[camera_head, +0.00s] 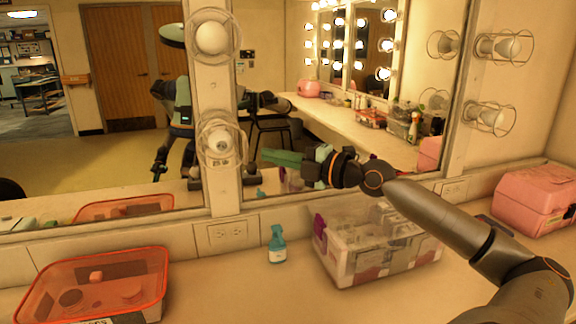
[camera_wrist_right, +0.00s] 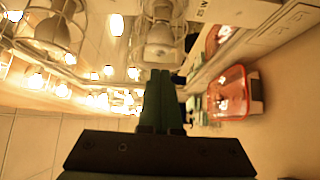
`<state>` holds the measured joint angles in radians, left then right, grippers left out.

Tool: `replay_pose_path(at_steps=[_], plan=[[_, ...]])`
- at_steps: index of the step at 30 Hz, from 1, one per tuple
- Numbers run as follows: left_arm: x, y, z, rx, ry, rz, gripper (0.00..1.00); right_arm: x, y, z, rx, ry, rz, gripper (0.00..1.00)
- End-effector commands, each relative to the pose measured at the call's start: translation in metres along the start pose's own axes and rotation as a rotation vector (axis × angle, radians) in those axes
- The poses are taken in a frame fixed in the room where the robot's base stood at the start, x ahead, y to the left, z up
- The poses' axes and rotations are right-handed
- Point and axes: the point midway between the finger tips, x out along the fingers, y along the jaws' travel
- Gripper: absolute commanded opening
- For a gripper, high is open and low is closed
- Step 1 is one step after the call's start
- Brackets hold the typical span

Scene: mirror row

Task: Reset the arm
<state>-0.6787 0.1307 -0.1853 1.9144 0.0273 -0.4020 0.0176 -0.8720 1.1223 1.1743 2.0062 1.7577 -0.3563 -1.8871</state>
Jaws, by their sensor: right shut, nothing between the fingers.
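My right arm comes in from the right in the head view and stretches left above the counter, in front of the mirror. My right gripper (camera_head: 270,155) has green fingers that point left, held above the counter and clear of the objects on it. In the right wrist view the two fingers (camera_wrist_right: 160,78) lie together, shut and empty. My left gripper does not show directly. The mirror (camera_head: 110,150) shows a reflection of my body and arms.
A clear plastic box (camera_head: 375,255) stands below my right arm. A teal spray bottle (camera_head: 277,247) is left of it, an orange tray (camera_head: 155,290) at left, a pink case (camera_head: 535,200) at right. Caged bulbs (camera_head: 221,140) stick out from the mirror frame near the gripper.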

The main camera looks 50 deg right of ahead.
Motion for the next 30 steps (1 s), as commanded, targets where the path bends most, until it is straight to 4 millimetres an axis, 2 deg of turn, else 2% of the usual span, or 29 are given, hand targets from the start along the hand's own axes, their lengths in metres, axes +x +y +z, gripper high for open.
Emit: replay_pose_path(at_steps=[2, 9, 21, 23, 26, 30], plan=[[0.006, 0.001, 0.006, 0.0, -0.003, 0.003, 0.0, -0.007, -0.002, 0.007, 0.001, 0.002, 0.009, 0.0], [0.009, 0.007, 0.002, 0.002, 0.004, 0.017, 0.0, -0.018, 0.0, 0.022, 0.001, 0.001, 0.003, 0.0], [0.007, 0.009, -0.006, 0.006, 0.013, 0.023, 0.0, -0.02, 0.004, 0.024, 0.0, 0.004, 0.001, 0.0], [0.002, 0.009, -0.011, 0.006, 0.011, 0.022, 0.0, -0.019, 0.012, 0.024, 0.0, 0.003, 0.001, 0.0], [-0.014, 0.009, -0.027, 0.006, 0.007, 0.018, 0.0, -0.019, 0.037, 0.023, 0.0, 0.003, 0.001, 0.0], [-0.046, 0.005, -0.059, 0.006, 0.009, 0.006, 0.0, -0.019, 0.084, 0.023, 0.0, 0.003, 0.001, 0.0]])
